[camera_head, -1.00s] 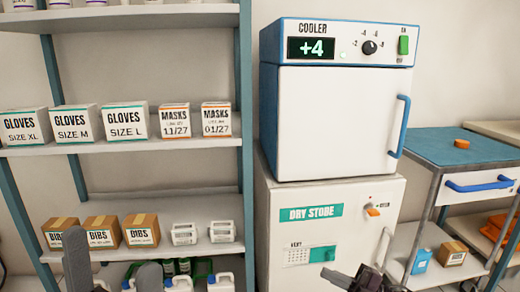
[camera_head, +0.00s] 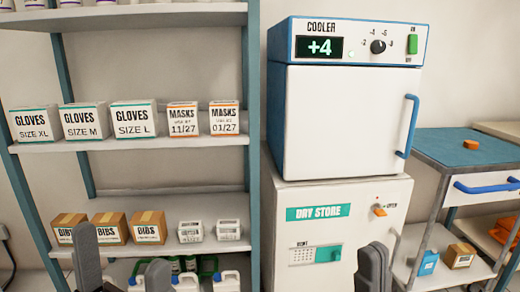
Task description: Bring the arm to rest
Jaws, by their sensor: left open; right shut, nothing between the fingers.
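My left gripper (camera_head: 122,270) is at the bottom left, its two dark grey fingers pointing up and spread apart with nothing held between them. It shows in front of the lower part of the shelf rack (camera_head: 254,150). My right gripper (camera_head: 374,268) is at the bottom, right of centre, in front of the dry store cabinet (camera_head: 345,200). Its fingers point up and are shut together, holding nothing. The rest of both arms is below the picture.
A cooler (camera_head: 345,120) reading +4 stands on the dry store. The rack holds glove boxes (camera_head: 83,121), mask boxes (camera_head: 183,119), bibs cartons (camera_head: 148,227) and white jugs (camera_head: 226,281).

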